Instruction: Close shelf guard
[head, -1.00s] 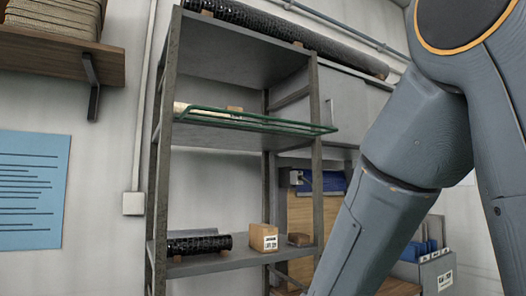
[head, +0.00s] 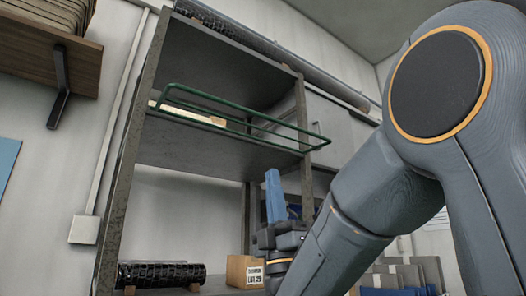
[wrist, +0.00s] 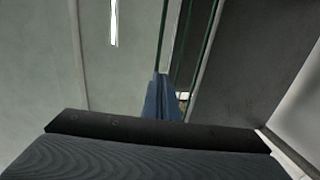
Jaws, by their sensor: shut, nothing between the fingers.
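The shelf guard (head: 245,126) is a green wire frame at the upper shelf. It lies nearly flat and juts out from the shelf front, its right end reaching past the right post. My gripper (head: 272,174), with blue fingers pointing up, is shut and empty below the guard, in front of the rack. In the wrist view the fingertips (wrist: 161,78) point towards the green bars of the guard (wrist: 192,60). I cannot tell whether they touch.
The grey shelf rack (head: 122,165) has a black roll (head: 160,274) and a labelled box (head: 245,271) on its lower shelf. A wooden wall shelf (head: 45,55) is at the upper left. A long dark roll (head: 270,50) lies on top.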

